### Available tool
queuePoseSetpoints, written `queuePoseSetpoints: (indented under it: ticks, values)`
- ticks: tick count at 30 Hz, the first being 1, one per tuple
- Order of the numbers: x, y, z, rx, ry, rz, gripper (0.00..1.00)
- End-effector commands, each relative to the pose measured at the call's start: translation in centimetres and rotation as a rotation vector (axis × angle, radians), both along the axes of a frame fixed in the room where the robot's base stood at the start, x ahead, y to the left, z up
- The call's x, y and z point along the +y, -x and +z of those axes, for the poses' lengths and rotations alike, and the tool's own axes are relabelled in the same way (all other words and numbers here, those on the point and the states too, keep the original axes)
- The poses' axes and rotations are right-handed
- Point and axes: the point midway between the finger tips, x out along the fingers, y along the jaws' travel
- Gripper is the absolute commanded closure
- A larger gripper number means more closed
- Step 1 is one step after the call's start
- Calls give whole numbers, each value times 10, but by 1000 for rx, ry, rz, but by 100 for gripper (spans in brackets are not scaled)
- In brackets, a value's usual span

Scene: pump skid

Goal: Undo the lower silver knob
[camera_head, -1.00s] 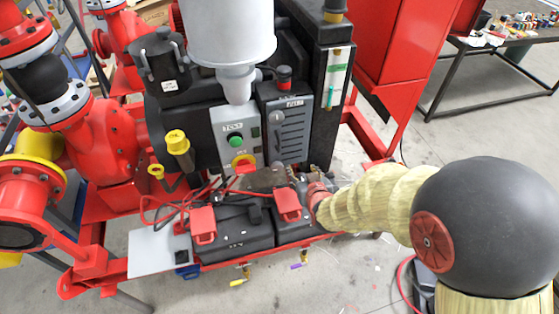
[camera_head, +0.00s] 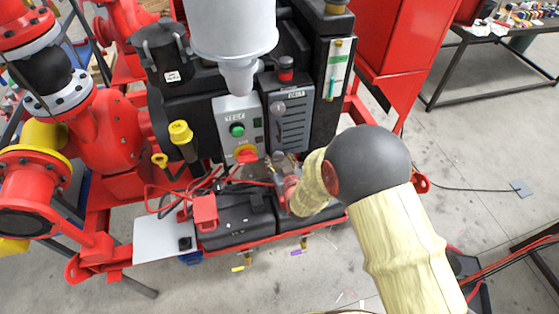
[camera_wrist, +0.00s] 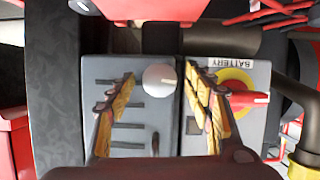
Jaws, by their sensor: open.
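The lower silver knob (camera_wrist: 159,78) shows in the wrist view as a round metal knob on the grey louvred cover (camera_wrist: 130,130). My gripper (camera_wrist: 160,90) is open, with one yellowish finger on each side of the knob. I see a gap between the knob and each finger; how deep the tips reach is unclear. In the head view my gripper (camera_head: 283,165) is at the lower end of the louvred cover (camera_head: 292,130), and the lower knob is hidden there. An upper round knob (camera_head: 278,107) sits higher on that cover.
The red-handled battery switch (camera_wrist: 240,97) on its yellow disc is close beside my right-hand finger in the wrist view. It also shows in the head view (camera_head: 246,154). Black batteries (camera_head: 235,220), a red cap (camera_head: 205,212) and cables lie below.

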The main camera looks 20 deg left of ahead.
Motion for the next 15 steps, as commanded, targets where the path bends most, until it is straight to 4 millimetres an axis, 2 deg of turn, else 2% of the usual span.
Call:
queuePoseSetpoints:
  ticks: [9, 15]
  values:
    - [1, -3, -2, 1, 1, 0, 48]
    - [1, -3, -2, 1, 1, 0, 59]
